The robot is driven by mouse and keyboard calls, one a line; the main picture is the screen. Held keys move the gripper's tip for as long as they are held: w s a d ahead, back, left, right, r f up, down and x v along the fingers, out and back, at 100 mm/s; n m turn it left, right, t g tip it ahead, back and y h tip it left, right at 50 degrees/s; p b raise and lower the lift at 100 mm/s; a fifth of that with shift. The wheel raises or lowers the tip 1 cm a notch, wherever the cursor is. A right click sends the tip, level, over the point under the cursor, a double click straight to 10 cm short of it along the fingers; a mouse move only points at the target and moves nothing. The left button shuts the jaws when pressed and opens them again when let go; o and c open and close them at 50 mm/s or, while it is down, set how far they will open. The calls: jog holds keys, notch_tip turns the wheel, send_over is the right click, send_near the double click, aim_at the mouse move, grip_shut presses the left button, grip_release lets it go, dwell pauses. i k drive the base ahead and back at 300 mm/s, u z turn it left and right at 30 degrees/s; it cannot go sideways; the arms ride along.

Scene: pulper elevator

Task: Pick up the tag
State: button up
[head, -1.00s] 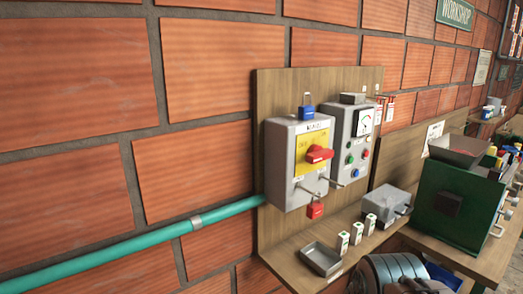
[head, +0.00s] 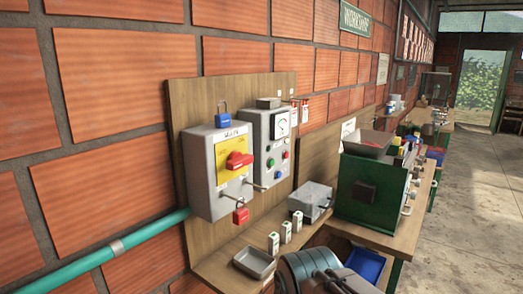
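Two small red-and-white tags hang side by side on the wooden backboard, just right of the grey control box with the dial. The nearer tag (head: 294,114) is partly hidden by the box, and the other tag (head: 305,108) hangs beside it. Their print is too small to read. My gripper is not in view.
Below are a metal tray (head: 255,264) and several white blocks. A green machine (head: 370,190) stands on the bench. Open floor (head: 470,210) lies right.

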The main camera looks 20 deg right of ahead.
aim_at(305, 109)
jog(key=z, duration=0.05)
jog(key=k, duration=0.4)
jog(key=z, duration=1.15)
jog(key=i, duration=1.35)
jog(key=z, duration=0.15)
